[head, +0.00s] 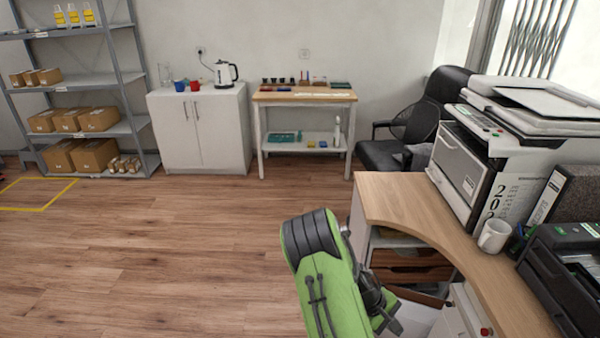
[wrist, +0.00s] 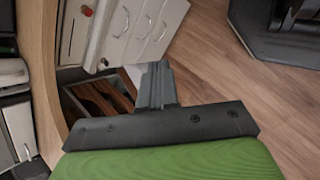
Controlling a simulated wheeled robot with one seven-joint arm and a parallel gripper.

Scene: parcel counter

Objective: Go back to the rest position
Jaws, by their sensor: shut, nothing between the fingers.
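My gripper shows in the wrist view (wrist: 155,85) as a dark grey bar with narrow grey fingers together in the middle. It is shut and holds nothing. The fingers appear in front of a white drawer cabinet (wrist: 122,28) and brown wooden drawers or trays (wrist: 97,98). In the head view my green arm is folded low in the middle, beside the curved wooden desk (head: 410,205); the gripper's fingertips cannot be made out there.
The desk carries a large printer (head: 465,170), a white mug (head: 494,236) and a black machine (head: 570,270). A black office chair (head: 420,130) stands behind it. A white cabinet (head: 205,135), small workbench (head: 305,98) and grey shelving (head: 130,75) line the back. The wooden floor (head: 170,255) at left is clear.

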